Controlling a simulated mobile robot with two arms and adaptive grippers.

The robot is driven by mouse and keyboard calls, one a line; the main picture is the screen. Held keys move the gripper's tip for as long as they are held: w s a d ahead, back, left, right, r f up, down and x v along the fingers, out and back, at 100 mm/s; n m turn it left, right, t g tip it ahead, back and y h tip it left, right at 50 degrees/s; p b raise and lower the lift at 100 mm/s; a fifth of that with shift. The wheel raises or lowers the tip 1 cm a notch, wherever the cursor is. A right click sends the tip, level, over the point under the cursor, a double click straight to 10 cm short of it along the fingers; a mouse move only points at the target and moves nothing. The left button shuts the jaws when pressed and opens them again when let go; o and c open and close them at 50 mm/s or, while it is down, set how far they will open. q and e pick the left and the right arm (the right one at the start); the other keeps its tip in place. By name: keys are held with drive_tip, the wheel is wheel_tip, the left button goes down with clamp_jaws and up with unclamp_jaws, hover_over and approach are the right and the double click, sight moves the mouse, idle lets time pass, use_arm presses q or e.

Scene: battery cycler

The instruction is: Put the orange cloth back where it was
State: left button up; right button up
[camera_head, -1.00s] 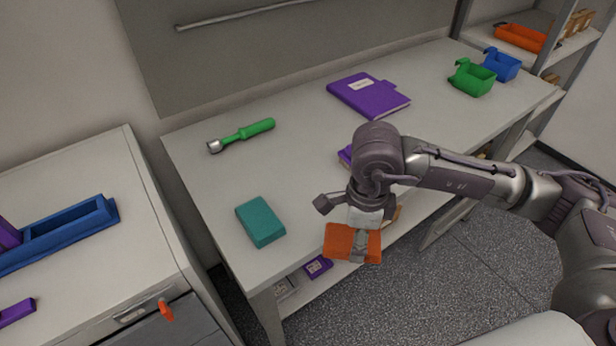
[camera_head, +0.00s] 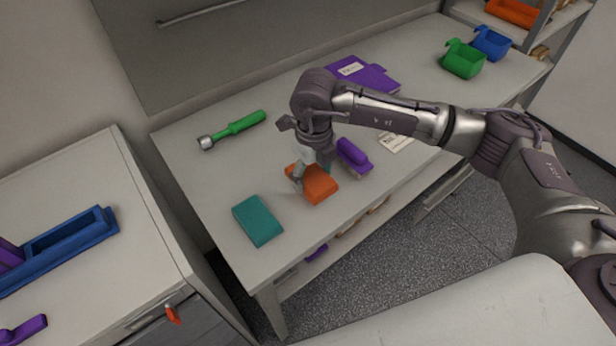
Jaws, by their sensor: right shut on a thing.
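My right gripper (camera_head: 312,178) points down and is shut on the orange cloth. The cloth is at or just above the bench top; I cannot tell if it touches. Part of the cloth is hidden behind the gripper fingers. My left gripper is not in view.
The workbench (camera_head: 215,185) is clear left of the teal cloth. A green-handled tool (camera_head: 233,129) lies behind. A cabinet with a blue tray (camera_head: 60,248) is at left.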

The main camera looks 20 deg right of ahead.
sight(308, 184)
drive_tip(key=shift+w+a+f, duration=0.3)
drive_tip(key=shift+w+f, duration=0.15)
drive_tip(key=shift+w, duration=0.3)
wheel_tip(308, 184, down, 4)
drive_tip(key=shift+f+p, duration=0.1)
drive_tip(key=shift+p, duration=0.85)
drive_tip(key=o, duration=0.6)
drive_tip(key=shift+f, duration=0.15)
drive_tip(key=o, duration=0.4)
